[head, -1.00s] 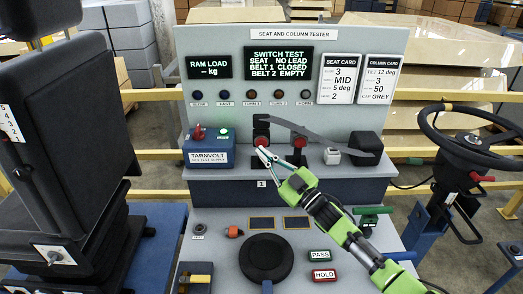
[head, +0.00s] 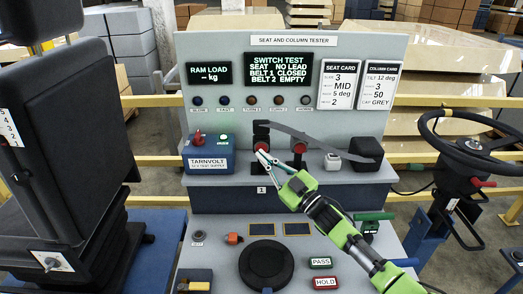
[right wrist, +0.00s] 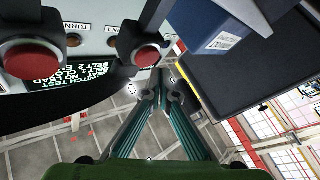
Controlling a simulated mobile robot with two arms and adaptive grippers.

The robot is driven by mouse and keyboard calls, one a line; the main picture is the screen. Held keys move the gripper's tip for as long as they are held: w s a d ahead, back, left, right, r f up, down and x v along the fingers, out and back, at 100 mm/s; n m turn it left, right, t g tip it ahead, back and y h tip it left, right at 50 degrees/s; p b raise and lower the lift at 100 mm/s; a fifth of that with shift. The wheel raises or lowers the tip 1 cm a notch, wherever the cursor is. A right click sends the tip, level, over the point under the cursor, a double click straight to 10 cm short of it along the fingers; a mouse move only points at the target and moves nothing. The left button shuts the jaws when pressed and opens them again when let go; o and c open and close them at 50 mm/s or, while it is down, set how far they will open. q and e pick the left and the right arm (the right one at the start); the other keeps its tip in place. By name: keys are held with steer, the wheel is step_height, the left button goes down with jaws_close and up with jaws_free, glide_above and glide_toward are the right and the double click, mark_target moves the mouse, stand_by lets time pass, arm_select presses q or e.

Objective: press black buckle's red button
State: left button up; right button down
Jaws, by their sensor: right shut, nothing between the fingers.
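Two black buckles with red buttons stand on the tester's shelf. The left buckle (head: 261,131) has its red button (head: 262,145) facing me; the right buckle (head: 298,160) has its button (head: 299,148) facing me too. A dark strap runs from near the left buckle toward the right. My right gripper (head: 261,154) is shut and empty, its tips at the lower edge of the left buckle's button. My left gripper is not in view.
The display (head: 283,68) reads belt 1 closed, belt 2 empty. A blue Tarnvolt box (head: 208,155) stands left of the buckles, a white block (head: 332,162) and black block (head: 366,152) right. A black seat (head: 70,130) is at left, a steering wheel (head: 470,150) at right.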

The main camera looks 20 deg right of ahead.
steer(key=shift+w, duration=0.1)
stand_by(0.6)
steer(key=shift+w+d+b, duration=0.1)
steer(key=shift+w+b, duration=0.25)
steer(key=shift+w+d+b, duration=0.2)
steer(key=shift+w+b, duration=0.25)
steer(key=shift+w, duration=0.05)
stand_by(0.6)
steer(key=shift+s, duration=0.15)
steer(key=shift+s+a+p, duration=0.3)
steer(key=shift+s+p, duration=0.4)
steer(key=shift+s, duration=0.1)
steer(key=s+p, duration=0.1)
steer(key=s, duration=0.1)
steer(key=s+a+p, duration=0.1)
steer(key=s+p, duration=0.1)
steer(key=shift+s+a, duration=0.2)
steer(key=shift+s, duration=0.2)
